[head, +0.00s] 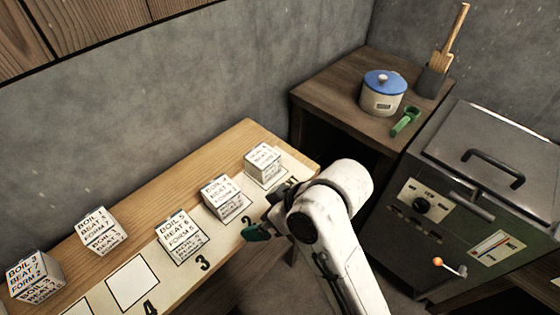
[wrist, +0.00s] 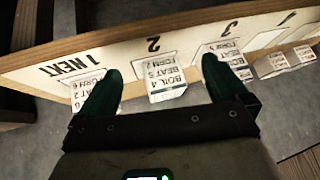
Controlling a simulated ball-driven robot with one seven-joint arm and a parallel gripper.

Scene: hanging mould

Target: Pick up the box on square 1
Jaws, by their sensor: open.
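The box on square 1 (head: 263,161) is a white printed cube at the right end of the wooden shelf, its text too small to read fully. In the wrist view this box (wrist: 84,83) is at the left, partly hidden behind the left finger. My gripper (head: 257,231) shows one green fingertip in front of the shelf, near square 2; the arm hides the rest. In the wrist view my gripper (wrist: 160,67) is open and empty. The box on square 2 (wrist: 167,78), marked BOIL 4, shows between its fingers, beyond them.
The box on square 3 (head: 180,240) reads BOIL 5. Square 4 (head: 132,282) is bare. Two more boxes, BOIL 1 (head: 101,231) and BOIL 3 (head: 36,277), stand farther left. A side table (head: 335,85) with a blue-lidded pot (head: 383,92) and a metal oven (head: 470,190) stand right.

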